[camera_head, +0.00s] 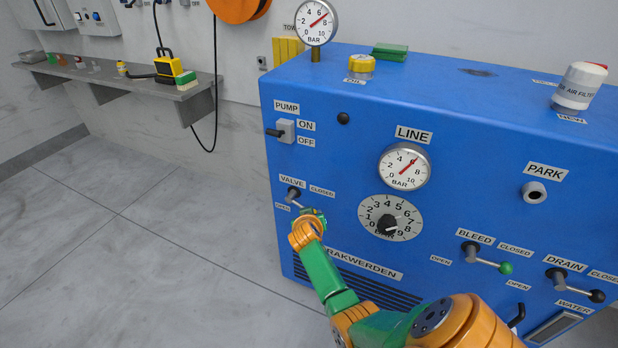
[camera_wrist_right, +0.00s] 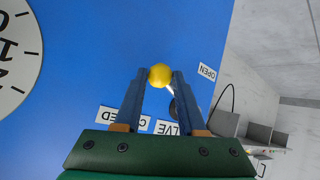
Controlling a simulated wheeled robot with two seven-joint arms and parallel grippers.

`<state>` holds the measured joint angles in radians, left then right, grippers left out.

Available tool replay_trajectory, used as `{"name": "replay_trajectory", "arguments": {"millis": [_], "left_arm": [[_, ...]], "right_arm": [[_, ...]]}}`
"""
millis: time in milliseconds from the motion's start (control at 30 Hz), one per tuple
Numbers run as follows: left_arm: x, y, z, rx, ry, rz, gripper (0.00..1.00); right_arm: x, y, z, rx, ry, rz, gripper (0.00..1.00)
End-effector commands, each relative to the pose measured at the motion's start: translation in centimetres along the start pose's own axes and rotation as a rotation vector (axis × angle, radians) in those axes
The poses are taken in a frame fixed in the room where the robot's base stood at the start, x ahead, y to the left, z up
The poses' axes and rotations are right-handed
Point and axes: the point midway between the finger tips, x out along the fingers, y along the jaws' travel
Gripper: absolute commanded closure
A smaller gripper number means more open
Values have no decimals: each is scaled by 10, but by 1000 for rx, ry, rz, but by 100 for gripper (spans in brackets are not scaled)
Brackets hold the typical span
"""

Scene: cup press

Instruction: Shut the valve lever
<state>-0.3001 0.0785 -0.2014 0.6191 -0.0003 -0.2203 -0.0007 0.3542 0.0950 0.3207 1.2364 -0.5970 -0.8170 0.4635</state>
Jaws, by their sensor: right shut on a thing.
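The valve lever (camera_head: 293,194) is on the left of the blue machine's front, under the VALVE label. Its hub and part of its arm show in the head view; my gripper hides its end. In the right wrist view its yellow knob (camera_wrist_right: 160,76) sits between my fingertips, with a pale rod running back to a dark hub. The lever points between the OPEN label (camera_wrist_right: 207,72) and the CLOSED label (camera_head: 322,191). My right gripper (camera_head: 314,214) is shut on the yellow knob. My left gripper is not in view.
The blue machine (camera_head: 450,110) carries a dial (camera_head: 390,218) and LINE gauge (camera_head: 405,166) right of the valve. The PUMP switch (camera_head: 286,130) is above it. Bleed (camera_head: 487,258) and drain (camera_head: 575,285) levers are at lower right. The floor left of the machine is clear.

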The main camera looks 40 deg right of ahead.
Motion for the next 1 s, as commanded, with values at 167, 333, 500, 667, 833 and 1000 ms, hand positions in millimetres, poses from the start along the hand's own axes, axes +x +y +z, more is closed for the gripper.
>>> {"name": "replay_trajectory", "arguments": {"millis": [167, 333, 500, 667, 833, 1000], "left_arm": [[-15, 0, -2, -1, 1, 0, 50], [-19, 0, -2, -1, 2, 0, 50], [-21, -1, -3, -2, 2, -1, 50], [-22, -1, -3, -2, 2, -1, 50], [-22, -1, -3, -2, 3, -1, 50], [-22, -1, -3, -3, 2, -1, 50]], "right_arm": [[-9, 4, -12, -106, -62, 63, 100], [-13, 6, -18, -192, -113, 115, 100], [-16, 7, -23, -252, -150, 151, 100], [-18, 8, -26, -288, -170, 172, 100], [-19, 8, -27, -305, -179, 181, 100], [-19, 8, -28, -308, -180, 183, 100]]}}
